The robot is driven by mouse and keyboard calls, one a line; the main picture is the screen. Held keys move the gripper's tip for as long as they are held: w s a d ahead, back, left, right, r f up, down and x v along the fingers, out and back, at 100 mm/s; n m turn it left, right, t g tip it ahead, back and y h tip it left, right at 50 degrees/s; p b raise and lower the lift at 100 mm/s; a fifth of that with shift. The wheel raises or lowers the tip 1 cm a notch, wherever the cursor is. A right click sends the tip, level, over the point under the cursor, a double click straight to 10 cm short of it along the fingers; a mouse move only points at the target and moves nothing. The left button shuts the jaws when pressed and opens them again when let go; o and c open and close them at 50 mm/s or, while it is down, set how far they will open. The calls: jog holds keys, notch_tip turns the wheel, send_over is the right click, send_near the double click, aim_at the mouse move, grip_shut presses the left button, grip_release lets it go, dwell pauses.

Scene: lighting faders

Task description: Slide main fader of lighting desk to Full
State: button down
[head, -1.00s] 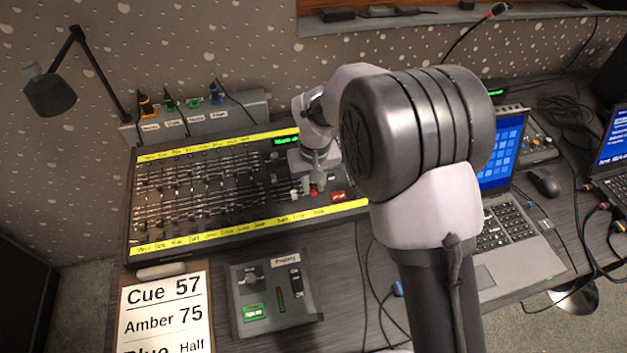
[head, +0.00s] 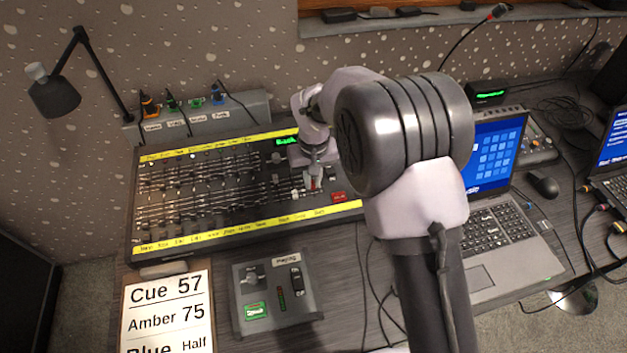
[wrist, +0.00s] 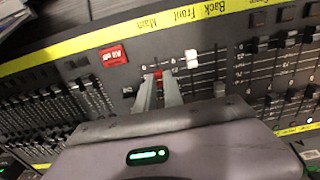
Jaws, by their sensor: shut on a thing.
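The lighting desk (head: 147,247) lies on the table, its fader bank edged with yellow label strips. In the wrist view the strip reads Back, Front and Main. The main fader's red cap (wrist: 158,74) sits between the fingertips of my gripper (wrist: 158,88), near the strip end of its slot. My gripper is shut on this cap. In the head view the gripper (head: 313,182) reaches down onto the right part of the desk, and a little red shows between its fingers. The fingers hide part of the slot.
A white fader cap (wrist: 192,58) stands close beside the fingers, and a grey cap (wrist: 219,90) farther right. A red button (wrist: 113,55) lies to the left. A laptop (head: 505,225), a small control box (head: 310,306) and a cue sheet (head: 165,300) surround the desk.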

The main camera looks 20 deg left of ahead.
jog(key=shift+w+a+r+p, duration=0.1)
jog(key=shift+w+a+p, duration=0.5)
jog(key=shift+w, duration=0.3)
jog(key=shift+w+a+r+p, duration=0.1)
jog(key=shift+w+a+p, duration=0.45)
jog(key=shift+w, duration=0.3)
jog(key=c, duration=1.7)
grip_release()
jog(key=shift+d, duration=0.1)
notch_tip(320, 180, up, 3)
jog(key=shift+f+p, duration=0.15)
jog(key=shift+p, duration=0.9)
jog(key=shift+f, duration=0.1)
